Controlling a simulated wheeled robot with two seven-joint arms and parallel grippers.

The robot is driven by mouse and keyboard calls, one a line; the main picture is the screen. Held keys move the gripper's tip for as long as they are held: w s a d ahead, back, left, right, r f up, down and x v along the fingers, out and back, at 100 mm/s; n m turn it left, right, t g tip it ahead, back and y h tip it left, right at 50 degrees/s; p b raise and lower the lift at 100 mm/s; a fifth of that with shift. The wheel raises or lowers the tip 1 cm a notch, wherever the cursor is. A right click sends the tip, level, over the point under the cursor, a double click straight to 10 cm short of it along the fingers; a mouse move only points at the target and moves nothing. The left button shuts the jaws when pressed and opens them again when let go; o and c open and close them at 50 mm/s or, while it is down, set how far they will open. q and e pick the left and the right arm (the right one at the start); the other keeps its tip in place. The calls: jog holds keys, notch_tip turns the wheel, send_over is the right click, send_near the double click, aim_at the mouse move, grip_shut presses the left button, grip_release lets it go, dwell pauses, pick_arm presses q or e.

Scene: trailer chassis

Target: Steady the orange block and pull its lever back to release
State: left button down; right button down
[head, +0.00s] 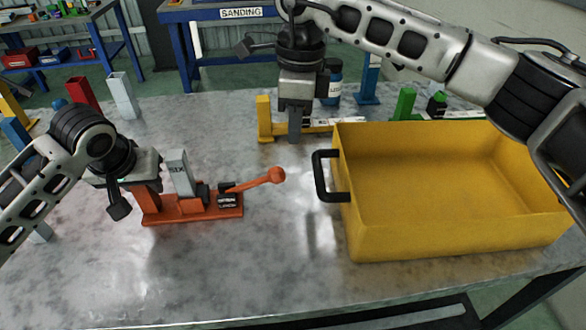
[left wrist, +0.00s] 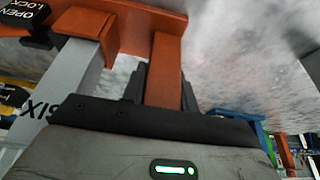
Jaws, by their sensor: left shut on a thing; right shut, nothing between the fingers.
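The orange block (head: 195,212) lies on the grey table, left of centre in the head view. A grey upright piece marked SIX (head: 180,172) stands in it. Its orange lever (head: 250,183) slants up to the right and ends in a round knob (head: 277,175). My left gripper (head: 148,188) is shut on the block's upright orange post, which shows between the fingers in the left wrist view (left wrist: 163,72). My right gripper (head: 295,128) points down, shut and empty, behind the lever knob and apart from it. The black label beside the lever reads OPEN and LOCK (left wrist: 24,15).
A large yellow bin (head: 450,235) with a black handle (head: 322,176) fills the table's right side. A yellow block (head: 264,120) stands close behind my right gripper. Blue and green pieces stand farther back. The table's front left is clear.

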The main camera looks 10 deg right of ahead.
aim_at(255, 183)
jog(key=shift+r+n, duration=0.15)
jog(key=shift+n, duration=0.55)
notch_tip(255, 183, down, 10)
jog(key=shift+s+a, duration=0.15)
jog(key=shift+a+r, duration=0.1)
jog(key=shift+r, duration=0.1)
dwell(0.3)
jog(key=shift+a+r, duration=0.15)
jog(key=shift+r, duration=0.1)
